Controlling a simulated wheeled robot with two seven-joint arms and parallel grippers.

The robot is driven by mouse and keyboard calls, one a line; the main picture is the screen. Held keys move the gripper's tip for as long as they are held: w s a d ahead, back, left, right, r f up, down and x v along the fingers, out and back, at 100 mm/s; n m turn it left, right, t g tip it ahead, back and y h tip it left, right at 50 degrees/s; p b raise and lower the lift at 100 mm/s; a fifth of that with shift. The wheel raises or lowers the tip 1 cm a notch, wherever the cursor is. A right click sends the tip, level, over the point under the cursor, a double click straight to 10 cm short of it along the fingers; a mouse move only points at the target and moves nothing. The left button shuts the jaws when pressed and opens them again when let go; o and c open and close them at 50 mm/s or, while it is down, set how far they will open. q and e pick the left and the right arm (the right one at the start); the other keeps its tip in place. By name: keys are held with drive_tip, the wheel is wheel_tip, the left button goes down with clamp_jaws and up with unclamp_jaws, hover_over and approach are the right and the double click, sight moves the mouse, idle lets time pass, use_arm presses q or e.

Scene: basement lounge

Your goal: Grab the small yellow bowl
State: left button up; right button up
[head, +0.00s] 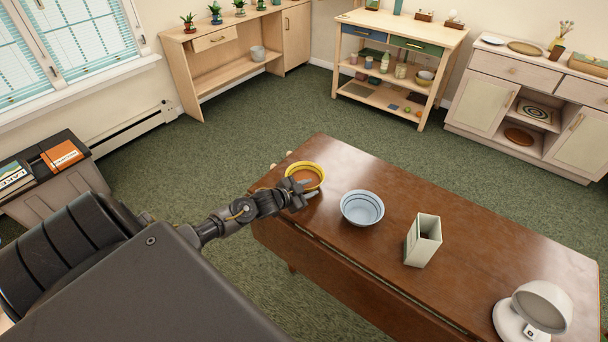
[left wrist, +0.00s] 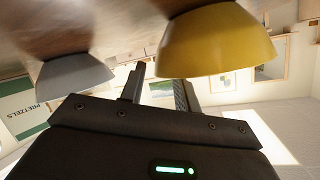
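The small yellow bowl (head: 305,174) stands upright near the far left end of the brown wooden table (head: 480,238). My left gripper (head: 299,190) is at the bowl's near right side, low over the table. The left wrist view is upside down. There the yellow bowl (left wrist: 216,42) is large at the upper right, and my left gripper (left wrist: 158,88) shows two fingers standing apart. One finger's tip is hidden behind the bowl's rim; the other is clear of the bowl on its left. I cannot tell whether either touches it. My right gripper is not in view.
A light blue bowl (head: 362,208) stands just right of the gripper; it looks grey in the left wrist view (left wrist: 75,76). Farther right are a pale green box (head: 422,240) and a white round-headed device (head: 535,308). The table between them is clear.

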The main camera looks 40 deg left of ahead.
use_arm(q)
drive_tip(key=shift+x, duration=1.4)
drive_tip(key=shift+c, duration=0.4)
clamp_jaws()
